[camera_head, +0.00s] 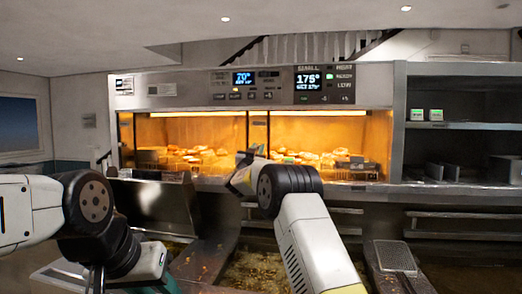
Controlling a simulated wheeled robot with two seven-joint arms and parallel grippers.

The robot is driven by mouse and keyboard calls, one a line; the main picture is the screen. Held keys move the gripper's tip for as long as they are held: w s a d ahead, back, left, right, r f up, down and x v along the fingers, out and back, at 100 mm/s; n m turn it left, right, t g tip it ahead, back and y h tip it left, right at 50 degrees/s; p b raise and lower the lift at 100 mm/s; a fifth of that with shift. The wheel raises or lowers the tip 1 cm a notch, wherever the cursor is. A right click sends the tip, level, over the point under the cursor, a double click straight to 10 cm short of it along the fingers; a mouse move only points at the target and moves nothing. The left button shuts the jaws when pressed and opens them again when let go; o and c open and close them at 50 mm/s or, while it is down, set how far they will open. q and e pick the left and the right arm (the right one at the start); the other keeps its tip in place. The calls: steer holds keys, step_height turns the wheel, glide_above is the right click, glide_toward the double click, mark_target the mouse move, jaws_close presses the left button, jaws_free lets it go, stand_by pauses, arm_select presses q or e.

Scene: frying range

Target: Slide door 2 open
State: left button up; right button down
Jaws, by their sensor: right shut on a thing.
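The lit heated cabinet of the frying range has a left section (190,130) and a right section (325,128), with an upright post (258,132) between them. I see no number marking door 2. My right gripper (240,172) reaches up to the cabinet front near the foot of the post. It is shut on the door's handle there; the wrist hides most of the contact. My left gripper (96,279) points down at the lower left, away from the cabinet. Its fingers are cut off by the picture's edge, so its opening is unclear.
Fried food shows in both sections. A raised metal lid (155,205) stands at the left. Shelves (455,140) stand at the far right.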

steer(key=shift+a, duration=0.15)
steer(key=c, duration=1.2)
jaws_free()
steer(key=shift+v, duration=3.9)
